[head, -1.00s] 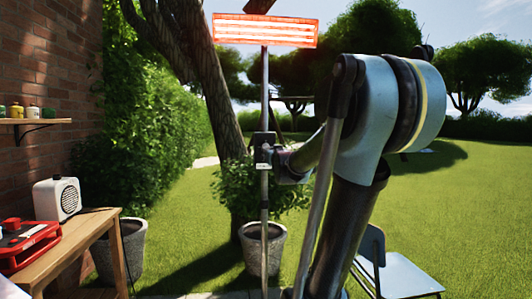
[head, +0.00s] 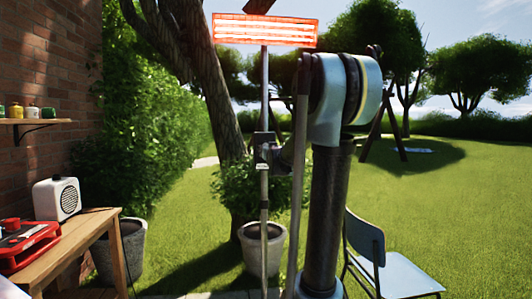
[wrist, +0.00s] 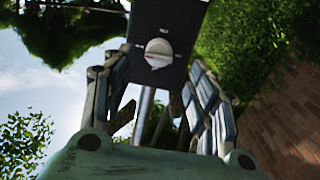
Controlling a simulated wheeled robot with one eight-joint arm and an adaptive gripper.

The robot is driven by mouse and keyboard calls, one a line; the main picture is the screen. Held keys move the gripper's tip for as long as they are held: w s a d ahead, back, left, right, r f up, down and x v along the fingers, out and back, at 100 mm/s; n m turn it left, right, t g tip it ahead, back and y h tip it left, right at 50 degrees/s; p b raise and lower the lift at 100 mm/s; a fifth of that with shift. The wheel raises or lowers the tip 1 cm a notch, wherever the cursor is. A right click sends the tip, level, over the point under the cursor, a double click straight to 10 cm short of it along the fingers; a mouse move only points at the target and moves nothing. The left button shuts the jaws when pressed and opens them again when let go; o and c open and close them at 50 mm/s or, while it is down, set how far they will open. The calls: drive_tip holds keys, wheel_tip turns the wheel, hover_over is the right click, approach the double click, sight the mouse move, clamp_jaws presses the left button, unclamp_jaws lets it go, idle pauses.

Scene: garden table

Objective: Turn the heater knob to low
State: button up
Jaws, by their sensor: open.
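The heater (head: 265,30) glows orange-red at the top of a tall pole in the head view. Its dark control box (wrist: 166,22) fills the top middle of the wrist view. The round white knob (wrist: 158,52) is on the box face, with a red mark on its left side and small, unreadable labels around it. My gripper (wrist: 160,74) is open, its fingers to the left and right of the knob.
A wooden table (head: 85,238) with a white speaker (head: 57,199) and a red appliance (head: 25,245) stands at left by the brick wall. A potted plant (head: 262,250) is behind the pole. A pale blue chair (head: 385,272) stands at right on open grass.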

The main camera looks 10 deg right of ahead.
drive_tip(key=w, duration=0.7)
drive_tip(key=shift+c, duration=0.3)
drive_tip(key=c, duration=1)
